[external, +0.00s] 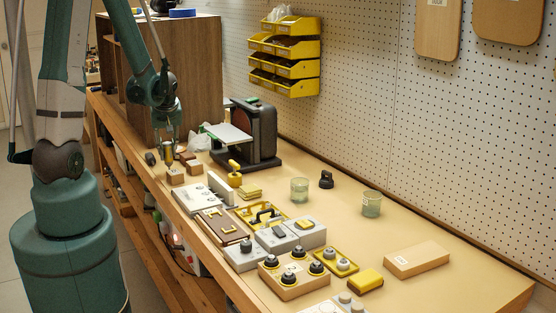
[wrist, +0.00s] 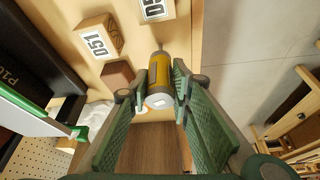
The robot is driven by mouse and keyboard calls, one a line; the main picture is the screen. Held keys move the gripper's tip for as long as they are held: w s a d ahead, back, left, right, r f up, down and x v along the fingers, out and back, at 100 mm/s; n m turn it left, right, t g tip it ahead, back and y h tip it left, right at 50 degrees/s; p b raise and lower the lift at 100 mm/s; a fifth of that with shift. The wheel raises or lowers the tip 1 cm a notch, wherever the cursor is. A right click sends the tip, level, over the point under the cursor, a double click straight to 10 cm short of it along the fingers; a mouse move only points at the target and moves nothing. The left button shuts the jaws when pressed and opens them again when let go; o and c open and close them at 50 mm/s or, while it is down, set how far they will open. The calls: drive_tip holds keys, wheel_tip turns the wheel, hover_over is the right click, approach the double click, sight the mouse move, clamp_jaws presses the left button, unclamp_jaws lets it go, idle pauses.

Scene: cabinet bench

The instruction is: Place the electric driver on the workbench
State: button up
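The electric driver is a yellow and grey cylinder with a thin bit. In the wrist view the electric driver (wrist: 160,73) lies between the fingers of my gripper (wrist: 160,90), its pale end toward the camera and its bit pointing away. The fingers sit close on both sides of it and appear shut on it. In the external view my gripper (external: 167,137) is low over the left edge of the workbench (external: 430,220), with the yellow driver (external: 168,154) pointing down below it. Whether the bit touches the bench cannot be told.
Wooden blocks (wrist: 99,38) and a brown block (wrist: 117,74) lie close by. A black machine with a pale table (external: 262,132) and a wooden cabinet (external: 190,75) stand near. Several fixtures (external: 290,275) cover the front bench.

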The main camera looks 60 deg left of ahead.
drive_tip(key=o, duration=0.3)
drive_tip(key=shift+r, duration=0.2)
drive_tip(key=shift+r, duration=0.1)
drive_tip(key=shift+p+v, duration=1.2)
drive_tip(key=shift+v, duration=4.65)
